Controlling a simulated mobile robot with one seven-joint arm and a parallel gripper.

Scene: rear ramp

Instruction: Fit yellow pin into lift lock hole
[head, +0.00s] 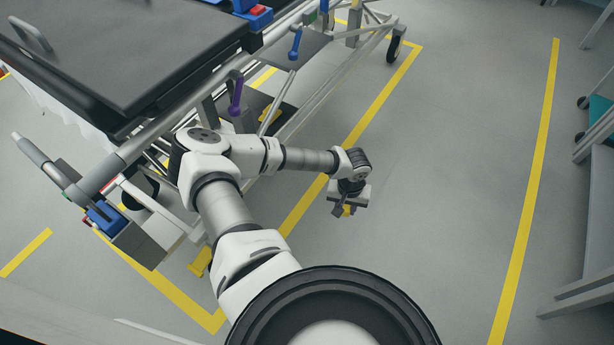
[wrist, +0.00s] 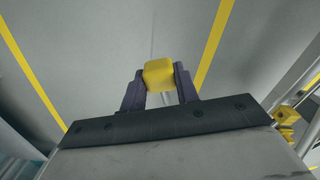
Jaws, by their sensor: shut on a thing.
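My gripper (head: 344,207) hangs low over the open grey floor to the right of the wheeled frame. It is shut on the yellow pin (head: 349,210), which shows only as a small patch in the head view. The pin is apart from the frame. I cannot make out the lift lock hole in either view.
The wheeled frame (head: 300,88) with a dark padded top (head: 140,40) fills the upper left. It carries a purple lever (head: 235,95) and a blue lever (head: 295,42). Yellow fittings (wrist: 284,116) show at right in the wrist view.

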